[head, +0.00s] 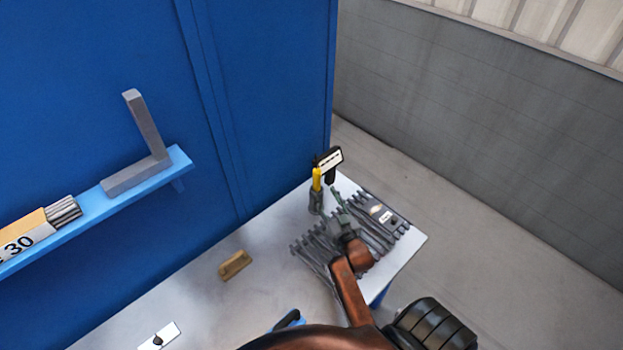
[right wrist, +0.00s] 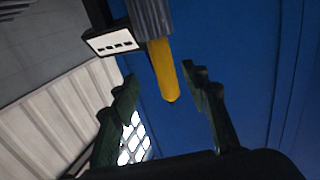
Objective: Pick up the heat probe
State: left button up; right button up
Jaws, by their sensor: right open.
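The heat probe, as far as I can tell, is the upright yellow-handled tool (head: 317,180) standing in a grey holder (head: 316,203) at the back of the bench. In the right wrist view the yellow handle (right wrist: 163,72) shows with a dark tip. The grey ribbed holder (right wrist: 150,17) is at the top there. My right gripper (head: 339,198) is just right of the probe in the head view. In the right wrist view my right gripper (right wrist: 163,82) is open, its green fingers apart on either side of the yellow handle, without visible contact. My left gripper is not in view.
A black-framed white sign (head: 330,159) stands close behind the probe. A grey slatted rack (head: 385,218) lies under my right arm. A wooden block (head: 234,265), a white plate (head: 160,336) and a blue-black item (head: 288,320) are on the bench (head: 200,290). A blue wall rises behind.

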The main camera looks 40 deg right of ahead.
aim_at(318, 185)
jog(key=shift+w+r, duration=0.15)
jog(key=shift+w, duration=0.25)
jog(key=x, duration=0.2)
jog(key=shift+w+d, duration=0.1)
jog(key=shift+w, duration=0.2)
jog(key=x, duration=0.3)
jog(key=shift+w, duration=0.3)
jog(key=shift+w+d, duration=0.1)
jog(key=shift+w, duration=0.25)
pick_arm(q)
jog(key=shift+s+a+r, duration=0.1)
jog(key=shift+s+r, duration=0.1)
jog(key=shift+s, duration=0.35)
pick_arm(e)
grip_shut()
